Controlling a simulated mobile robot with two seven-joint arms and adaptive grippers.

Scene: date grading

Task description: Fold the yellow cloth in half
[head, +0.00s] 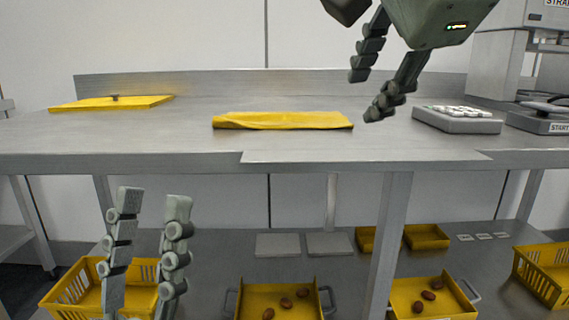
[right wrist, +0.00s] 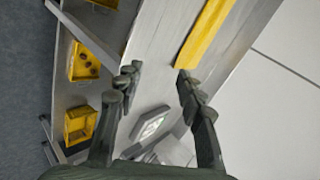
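The yellow cloth (head: 282,120) lies on the steel worktop as a long, low strip, with a crease or layered edge along its front. I cannot tell from here how its layers lie. It also shows in the right wrist view (right wrist: 207,32), beyond the fingertips. My right gripper (head: 365,96) is open and empty, above the worktop near the cloth's right end and apart from it. Its spread fingers show in the right wrist view (right wrist: 158,78). My left gripper (head: 154,201) is open and empty, low in front of the table and well away from the cloth.
A flat yellow piece (head: 140,102) with a small dark item on it lies at the worktop's left. A grey keypad-like box (head: 456,124) and a machine (head: 497,65) stand at the right. Yellow crates and trays, some holding brown dates, sit below. The worktop's middle is otherwise clear.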

